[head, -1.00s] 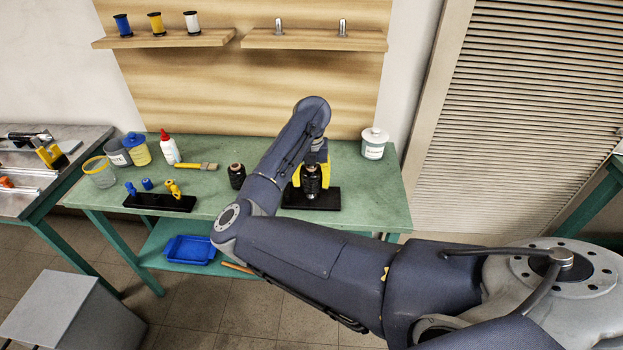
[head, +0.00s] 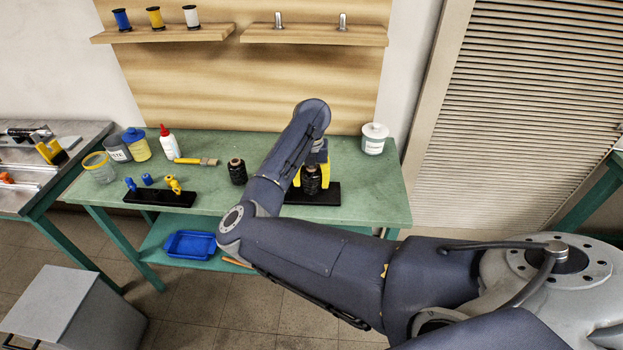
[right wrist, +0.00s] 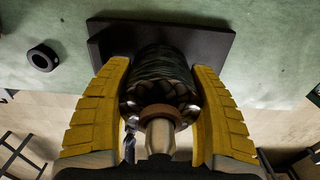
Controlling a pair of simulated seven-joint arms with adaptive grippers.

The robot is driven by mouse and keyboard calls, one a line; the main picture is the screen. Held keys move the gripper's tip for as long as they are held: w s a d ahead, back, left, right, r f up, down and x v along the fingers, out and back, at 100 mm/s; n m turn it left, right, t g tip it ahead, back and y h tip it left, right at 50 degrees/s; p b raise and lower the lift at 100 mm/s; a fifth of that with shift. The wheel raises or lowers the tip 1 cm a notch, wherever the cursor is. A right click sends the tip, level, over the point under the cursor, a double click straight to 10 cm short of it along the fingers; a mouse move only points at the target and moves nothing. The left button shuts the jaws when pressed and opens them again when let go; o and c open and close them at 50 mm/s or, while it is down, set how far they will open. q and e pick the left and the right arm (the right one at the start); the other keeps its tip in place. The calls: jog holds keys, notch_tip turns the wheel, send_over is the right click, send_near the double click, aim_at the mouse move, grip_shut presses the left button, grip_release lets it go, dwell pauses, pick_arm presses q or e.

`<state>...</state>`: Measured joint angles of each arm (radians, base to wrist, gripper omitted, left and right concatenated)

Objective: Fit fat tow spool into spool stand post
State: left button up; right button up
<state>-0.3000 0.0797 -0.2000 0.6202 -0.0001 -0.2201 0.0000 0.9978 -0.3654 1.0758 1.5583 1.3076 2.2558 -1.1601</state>
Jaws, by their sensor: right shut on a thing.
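The fat tow spool (head: 311,181) is black, with a brown core ring that shows in the right wrist view (right wrist: 160,85). My right gripper (head: 318,158) reaches it from above, its yellow fingers shut on the spool's two sides (right wrist: 158,100). The spool stands upright over the black base of the spool stand (head: 329,194), also seen behind it in the right wrist view (right wrist: 215,40). The metal post tip (right wrist: 157,134) sticks out of the core ring, so the spool is around the post. Whether it touches the base is hidden. My left gripper is out of view.
A second black spool (head: 237,172) stands left of my right arm. A black holder with yellow and blue pieces (head: 160,198), a brush (head: 195,161), a glue bottle (head: 167,143) and jars are further left. A white jar (head: 374,139) stands back right. A black ring (right wrist: 42,58) lies on the table.

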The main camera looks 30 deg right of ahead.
jog(key=o, duration=1.4)
notch_tip(320, 180, up, 12)
jog(key=shift+f, duration=0.1)
